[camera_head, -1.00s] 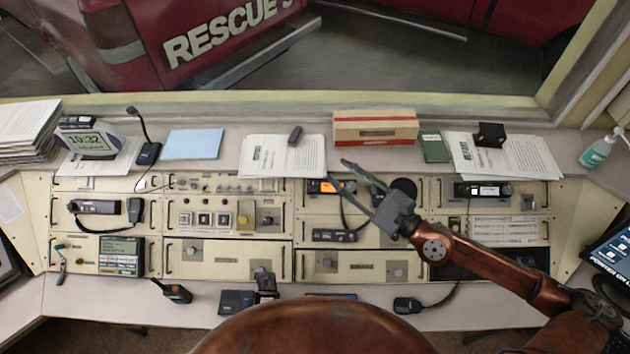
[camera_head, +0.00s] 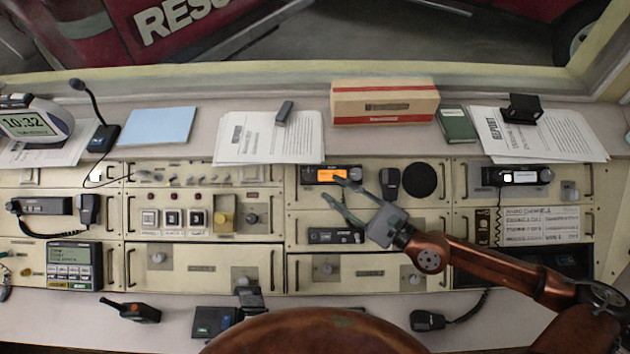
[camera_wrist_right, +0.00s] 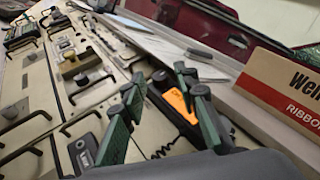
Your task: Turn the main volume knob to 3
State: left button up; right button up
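I cannot tell for sure which knob is the main volume knob; no label is readable. A yellow knob (camera_head: 224,220) and a dark round knob (camera_head: 252,218) sit side by side on the middle panel, right of the square buttons. Grey knobs (camera_head: 158,257) sit on the lower panels. My right gripper (camera_head: 329,187) is open and empty, right of the yellow and dark knobs and in front of the radio with the orange display (camera_head: 326,175). In the right wrist view the open fingers (camera_wrist_right: 158,78) straddle the line of sight to that radio. My left gripper is not in view.
Hand microphones (camera_head: 389,183) and cords hang on the panels. Bar handles (camera_head: 130,268) stick out from the panel edges. A cardboard box (camera_head: 385,102), papers (camera_head: 268,137) and a gooseneck microphone (camera_head: 104,135) stand on the shelf. A handheld radio (camera_head: 137,313) lies on the front desk.

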aim_at(308, 175)
jog(key=w+a+n+g+y, duration=0.1)
jog(key=w+a+n+y, duration=0.1)
jog(key=a, duration=0.6)
jog(key=shift+w+r+n, duration=0.15)
jog(key=shift+w+n, duration=0.05)
jog(key=shift+n, duration=0.2)
jog(key=shift+d, duration=0.1)
jog(key=shift+c, duration=0.2)
grip_shut()
jog(key=c, duration=0.7)
grip_release()
jog(key=o, duration=0.7)
jog(key=shift+o, duration=0.2)
